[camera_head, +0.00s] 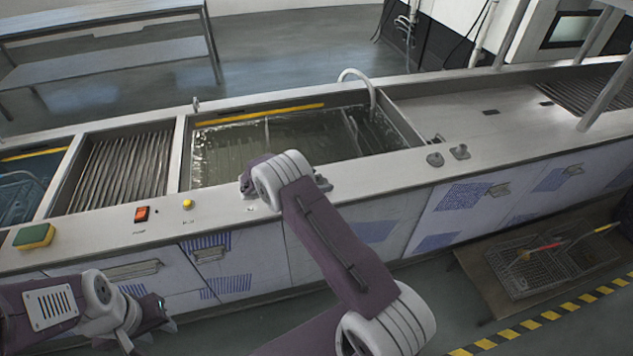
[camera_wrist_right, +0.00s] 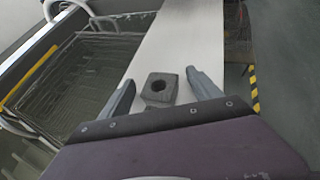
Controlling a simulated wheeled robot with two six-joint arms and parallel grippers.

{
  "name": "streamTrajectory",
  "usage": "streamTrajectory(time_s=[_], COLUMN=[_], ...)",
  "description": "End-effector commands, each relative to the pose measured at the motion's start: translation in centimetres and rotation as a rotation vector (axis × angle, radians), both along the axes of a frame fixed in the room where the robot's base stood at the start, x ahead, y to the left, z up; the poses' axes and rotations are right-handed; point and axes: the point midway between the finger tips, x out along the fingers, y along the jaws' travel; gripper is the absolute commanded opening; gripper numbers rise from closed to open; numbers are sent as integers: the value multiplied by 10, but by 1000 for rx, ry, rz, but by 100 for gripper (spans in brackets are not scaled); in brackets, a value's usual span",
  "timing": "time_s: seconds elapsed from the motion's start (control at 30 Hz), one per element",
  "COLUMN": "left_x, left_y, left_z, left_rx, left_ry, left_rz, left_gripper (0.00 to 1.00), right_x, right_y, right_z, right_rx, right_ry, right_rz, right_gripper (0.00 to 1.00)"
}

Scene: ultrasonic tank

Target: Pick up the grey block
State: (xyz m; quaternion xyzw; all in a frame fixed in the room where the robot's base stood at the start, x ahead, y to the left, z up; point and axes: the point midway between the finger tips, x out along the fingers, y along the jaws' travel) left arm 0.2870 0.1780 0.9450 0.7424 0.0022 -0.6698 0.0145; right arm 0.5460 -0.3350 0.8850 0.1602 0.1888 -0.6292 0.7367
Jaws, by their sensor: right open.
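A grey block (camera_wrist_right: 161,88) with a dark round hole in its face shows in the right wrist view, on the pale counter strip. My right gripper (camera_wrist_right: 160,77) is open, with one finger on either side of the block and a gap to each. A dark grey part just below the block is partly hidden by the gripper's edge. In the head view my right wrist is over the counter's front ledge, and I cannot make out the block there. My left gripper (camera_head: 155,322) is low at the left in front of the cabinets, and its jaws are unclear.
A water-filled tank (camera_head: 225,118) lies behind my right wrist, with a white curved hose (camera_head: 372,88). A yellow-green sponge (camera_head: 34,236), a red switch (camera_head: 141,213) and a yellow button (camera_head: 188,203) are left. Two grey fittings (camera_head: 435,159) stand right.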

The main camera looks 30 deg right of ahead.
Motion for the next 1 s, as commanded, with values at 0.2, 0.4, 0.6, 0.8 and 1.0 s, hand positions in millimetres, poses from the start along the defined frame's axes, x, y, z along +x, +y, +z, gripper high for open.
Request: streamTrajectory(time_s=[0.2, 0.4, 0.6, 0.8, 1.0], left_x=[0, 0, 0, 0, 0], left_y=[0, 0, 0, 0, 0], left_z=[0, 0, -1, -2, -4], left_rx=[0, 0, 0, 0, 0], left_ry=[0, 0, 0, 0, 0], left_rz=[0, 0, 0, 0, 0], left_gripper=[36, 36, 36, 36, 36], right_x=[0, 0, 0, 1, -26], right_y=[0, 0, 1, 1, -15], right_z=[0, 0, 2, 26, 59], right_rx=[0, 0, 1, 2, 0], right_ry=[0, -1, -1, -5, 0], right_rz=[0, 0, 0, -1, -4], right_gripper=[31, 0, 0, 0, 0])
